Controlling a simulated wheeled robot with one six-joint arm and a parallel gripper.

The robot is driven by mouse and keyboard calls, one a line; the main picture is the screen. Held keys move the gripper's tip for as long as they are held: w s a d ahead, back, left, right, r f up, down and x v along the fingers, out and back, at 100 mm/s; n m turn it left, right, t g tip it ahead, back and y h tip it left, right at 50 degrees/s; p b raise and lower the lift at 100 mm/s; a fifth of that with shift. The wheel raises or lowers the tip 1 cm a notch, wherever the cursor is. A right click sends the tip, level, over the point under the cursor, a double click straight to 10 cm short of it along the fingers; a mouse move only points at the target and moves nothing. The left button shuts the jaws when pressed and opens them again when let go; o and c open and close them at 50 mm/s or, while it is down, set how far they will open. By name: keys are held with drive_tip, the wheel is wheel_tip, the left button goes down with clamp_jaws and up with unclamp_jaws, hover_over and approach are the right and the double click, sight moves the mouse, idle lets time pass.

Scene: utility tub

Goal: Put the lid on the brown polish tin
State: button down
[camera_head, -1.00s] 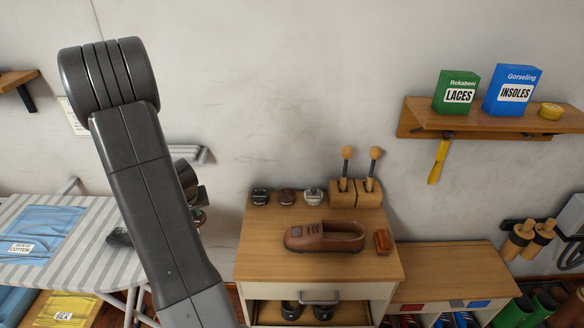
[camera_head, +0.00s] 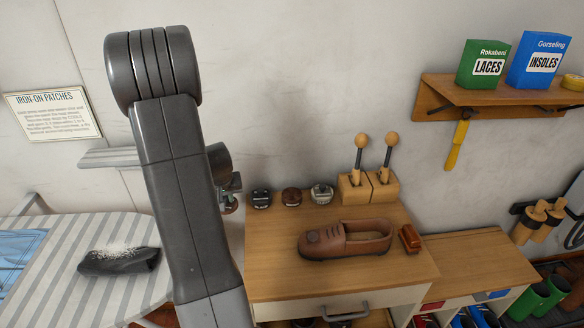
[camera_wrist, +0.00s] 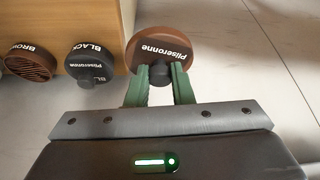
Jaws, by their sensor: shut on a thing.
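My gripper (camera_wrist: 160,88) has green fingers, shut on the black knob of a round brown lid (camera_wrist: 163,50) in the wrist view. The brown polish tin (camera_wrist: 30,62) is at the far left there, with a ridged brown top and no lid seen on it. In the head view this tin (camera_head: 291,197) stands at the back of the wooden cabinet, between two other tins. In that view my gripper (camera_head: 231,190) is partly hidden by my arm, left of the tins, beside the cabinet's left edge.
A black tin (camera_wrist: 88,62) lies between the held lid and the brown tin. A grey tin (camera_head: 321,193), a brown shoe (camera_head: 346,240), a brush (camera_head: 410,238) and a wooden block with knobbed tools (camera_head: 368,188) share the cabinet top (camera_head: 275,270). An ironing board (camera_head: 110,295) stands left.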

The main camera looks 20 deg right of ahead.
drive_tip(key=d+p, duration=0.1)
drive_tip(key=d, duration=0.3)
drive_tip(key=w+d+r+m+p, duration=0.1)
drive_tip(key=d, duration=0.4)
drive_tip(key=d+r+m+p, duration=0.1)
drive_tip(key=d, duration=0.3)
drive_tip(key=shift+w+d+r+h+p, duration=0.25)
drive_tip(key=shift+w+h+p, duration=0.05)
drive_tip(key=shift+w+h, duration=0.1)
drive_tip(key=d+m+p, duration=0.1)
drive_tip(key=d+p, duration=0.1)
drive_tip(key=d, duration=0.7)
drive_tip(key=shift+s+a+f+b, duration=0.1)
drive_tip(key=shift+s+f+b, duration=0.1)
drive_tip(key=shift+f+b, duration=0.75)
drive_tip(key=shift+s+a+f+b, duration=0.15)
drive_tip(key=shift+f+b, duration=0.25)
drive_tip(key=shift+f, duration=1.05)
drive_tip(key=shift+f+b, duration=0.4)
drive_tip(key=shift+s+b, duration=0.1)
drive_tip(key=shift+b, duration=0.5)
drive_tip(key=shift+f+h+b, duration=0.15)
drive_tip(key=shift+h+b, duration=0.15)
drive_tip(key=shift+b, duration=0.3)
